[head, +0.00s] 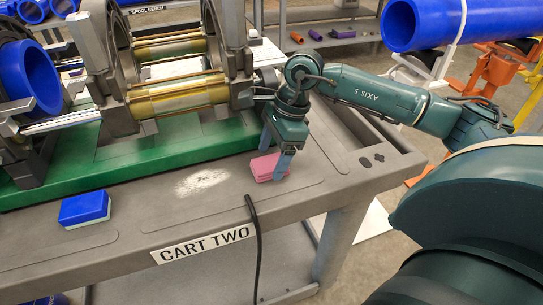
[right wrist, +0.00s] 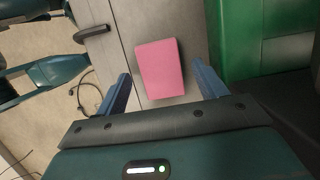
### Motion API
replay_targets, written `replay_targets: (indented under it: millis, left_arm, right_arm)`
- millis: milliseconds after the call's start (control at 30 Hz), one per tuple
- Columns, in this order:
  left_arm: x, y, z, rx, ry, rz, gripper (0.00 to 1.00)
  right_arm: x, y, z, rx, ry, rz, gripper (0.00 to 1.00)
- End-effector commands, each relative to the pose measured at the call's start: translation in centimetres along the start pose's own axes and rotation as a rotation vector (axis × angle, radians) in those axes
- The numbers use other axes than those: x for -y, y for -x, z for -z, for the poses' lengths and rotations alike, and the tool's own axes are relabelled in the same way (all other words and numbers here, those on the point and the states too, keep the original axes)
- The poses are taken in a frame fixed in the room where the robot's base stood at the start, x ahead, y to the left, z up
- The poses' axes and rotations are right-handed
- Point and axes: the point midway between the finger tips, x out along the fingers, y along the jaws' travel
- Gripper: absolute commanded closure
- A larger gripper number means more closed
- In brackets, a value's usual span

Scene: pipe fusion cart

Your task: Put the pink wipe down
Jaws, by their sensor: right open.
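The pink wipe (head: 267,167) is a small block lying on the grey cart top, right of the middle and in front of the green machine base. In the right wrist view the pink wipe (right wrist: 160,69) lies flat between my spread fingers, with a gap on both sides. My right gripper (head: 274,164) is open and reaches down over the wipe from above, with one finger in front of it. It also shows in the right wrist view (right wrist: 163,88). My left gripper is not in view.
A blue block (head: 85,208) with a pale underside lies on the cart at the left. The green base (head: 150,150) carries the fusion machine with gold cylinders (head: 178,95). A black cable (head: 256,240) hangs over the front edge. Bare cart surface lies around a whitish smudge (head: 201,182).

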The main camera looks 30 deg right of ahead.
Motion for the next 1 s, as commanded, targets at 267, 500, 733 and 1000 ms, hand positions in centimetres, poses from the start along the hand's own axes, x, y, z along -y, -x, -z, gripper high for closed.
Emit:
replay_targets:
  millis: [267,500,733,1000]
  left_arm:
    - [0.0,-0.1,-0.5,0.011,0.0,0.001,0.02]
    - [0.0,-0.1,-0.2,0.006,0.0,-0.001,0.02]
    - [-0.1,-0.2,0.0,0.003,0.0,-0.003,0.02]
    - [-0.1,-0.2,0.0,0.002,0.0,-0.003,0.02]
  right_arm:
    - [0.1,6.1,0.0,-0.001,-0.001,0.005,0.29]
    - [0.0,10.0,0.0,0.0,0.0,0.002,0.29]
    - [0.0,11.1,0.1,-0.001,-0.001,-0.001,0.29]
    - [0.0,11.1,0.1,-0.001,-0.001,-0.001,0.29]
